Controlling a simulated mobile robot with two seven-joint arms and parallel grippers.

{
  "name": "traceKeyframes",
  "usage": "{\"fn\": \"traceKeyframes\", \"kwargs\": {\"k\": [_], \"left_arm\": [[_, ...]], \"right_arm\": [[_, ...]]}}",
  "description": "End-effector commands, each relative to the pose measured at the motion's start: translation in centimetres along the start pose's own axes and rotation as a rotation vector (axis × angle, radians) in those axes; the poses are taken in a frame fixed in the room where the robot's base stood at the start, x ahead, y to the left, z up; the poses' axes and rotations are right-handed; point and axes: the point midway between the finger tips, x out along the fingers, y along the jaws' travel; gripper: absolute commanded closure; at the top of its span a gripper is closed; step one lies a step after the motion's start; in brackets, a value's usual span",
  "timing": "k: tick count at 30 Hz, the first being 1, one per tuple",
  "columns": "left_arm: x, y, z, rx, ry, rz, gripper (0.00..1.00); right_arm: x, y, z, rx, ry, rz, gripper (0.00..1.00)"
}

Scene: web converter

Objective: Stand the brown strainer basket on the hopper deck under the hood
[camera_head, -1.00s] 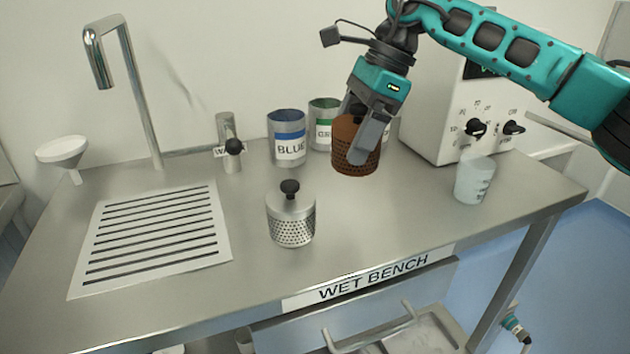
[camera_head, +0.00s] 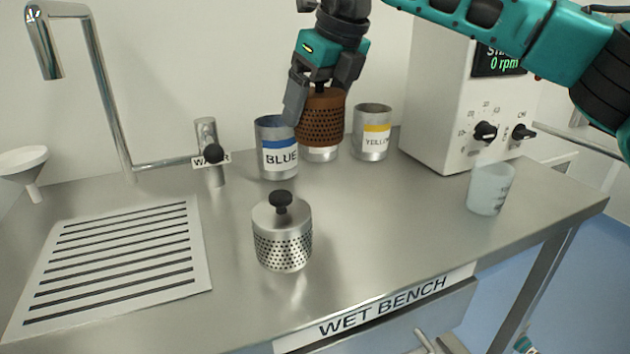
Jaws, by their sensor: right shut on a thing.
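The brown strainer basket (camera_head: 322,122) is a perforated cylinder with a dark knob. My right gripper (camera_head: 320,92) comes down from above and is shut on it near the top. The basket is upright, or nearly so, and hangs above the back of the bench, in front of a metal can that it mostly hides. A silver strainer basket (camera_head: 283,240) with a black knob stands on the bench, apart from the gripper. The hopper deck and the hood cannot be made out in this view. My left gripper is not in view.
On the wet bench (camera_head: 400,235) stand a blue-labelled can (camera_head: 276,148), a yellow-labelled can (camera_head: 372,133), a translucent beaker (camera_head: 490,190) and a white control box (camera_head: 450,90). A tap (camera_head: 105,90), funnel (camera_head: 25,165) and slotted drain (camera_head: 115,260) are left. The centre-right bench top is clear.

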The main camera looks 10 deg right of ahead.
Motion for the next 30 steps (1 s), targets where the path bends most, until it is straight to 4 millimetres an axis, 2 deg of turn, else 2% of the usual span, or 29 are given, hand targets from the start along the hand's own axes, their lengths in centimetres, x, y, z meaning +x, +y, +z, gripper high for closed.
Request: {"fn": "traceKeyframes", "kwargs": {"k": [1,4,13,21,30], "left_arm": [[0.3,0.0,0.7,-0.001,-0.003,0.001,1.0],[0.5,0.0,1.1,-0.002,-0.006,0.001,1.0],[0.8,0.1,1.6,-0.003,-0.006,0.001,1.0],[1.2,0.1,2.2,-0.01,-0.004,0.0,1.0],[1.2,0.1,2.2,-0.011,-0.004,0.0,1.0]], "right_arm": [[1.6,0.0,-0.7,-0.001,0.001,0.001,0.5],[3.6,0.0,-1.6,0.0,0.002,0.002,0.5],[6.4,0.0,-2.7,0.0,0.0,0.001,0.5],[10.4,0.1,-4.4,-0.002,0.0,0.001,0.5],[10.9,0.1,-4.5,-0.001,-0.002,0.001,0.5]]}}
